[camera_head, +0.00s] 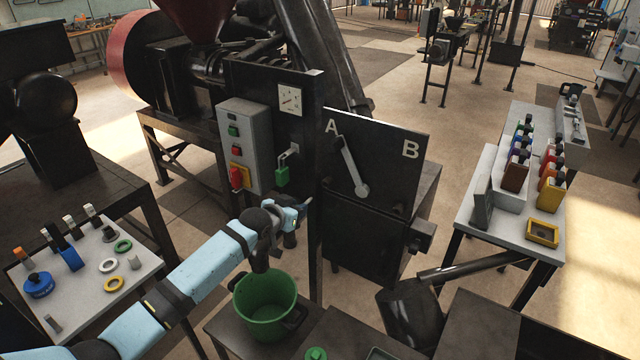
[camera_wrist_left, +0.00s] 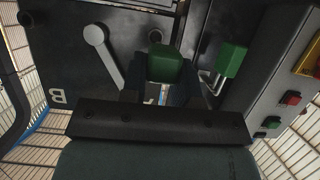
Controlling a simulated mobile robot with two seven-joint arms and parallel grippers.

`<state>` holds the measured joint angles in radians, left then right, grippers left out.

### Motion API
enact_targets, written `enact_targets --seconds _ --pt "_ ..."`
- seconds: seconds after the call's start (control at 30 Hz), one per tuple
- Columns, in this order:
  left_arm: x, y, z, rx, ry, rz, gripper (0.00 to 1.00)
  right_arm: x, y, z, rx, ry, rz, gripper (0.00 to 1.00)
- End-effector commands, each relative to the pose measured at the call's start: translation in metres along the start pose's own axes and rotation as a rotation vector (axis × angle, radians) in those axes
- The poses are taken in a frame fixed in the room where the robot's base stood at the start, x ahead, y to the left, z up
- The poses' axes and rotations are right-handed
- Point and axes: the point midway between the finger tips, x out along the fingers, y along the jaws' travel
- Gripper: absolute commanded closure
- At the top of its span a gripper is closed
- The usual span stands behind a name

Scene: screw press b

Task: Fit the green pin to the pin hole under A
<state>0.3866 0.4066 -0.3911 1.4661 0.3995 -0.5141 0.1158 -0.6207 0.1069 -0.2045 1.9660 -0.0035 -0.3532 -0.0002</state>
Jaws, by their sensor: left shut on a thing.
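My left gripper (camera_head: 297,211) is in front of the dark machine, below and left of the panel with the letters A and B (camera_head: 375,160). In the left wrist view it is shut on the green pin (camera_wrist_left: 165,65), whose block-shaped green head shows between the fingers (camera_wrist_left: 160,92). My right gripper is not in view.
A green padlock-like block (camera_head: 282,177) hangs from a hook close above the gripper, beside a grey button box (camera_head: 240,145). A green bucket (camera_head: 265,308) stands under my left forearm. Side tables hold a tray of parts (camera_head: 85,265) and several coloured bottles (camera_head: 515,170).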

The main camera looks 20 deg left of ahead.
Motion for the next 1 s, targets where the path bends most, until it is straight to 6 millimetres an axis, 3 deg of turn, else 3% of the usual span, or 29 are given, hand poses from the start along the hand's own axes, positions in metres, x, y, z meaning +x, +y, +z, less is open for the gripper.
enact_targets --seconds 0.47,1.0 --pt "0.002 -0.001 -0.001 0.0 0.0 0.0 0.96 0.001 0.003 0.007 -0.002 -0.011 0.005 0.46" --pt "0.045 0.0 -0.018 -0.001 0.001 0.0 0.96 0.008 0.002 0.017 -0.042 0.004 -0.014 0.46"
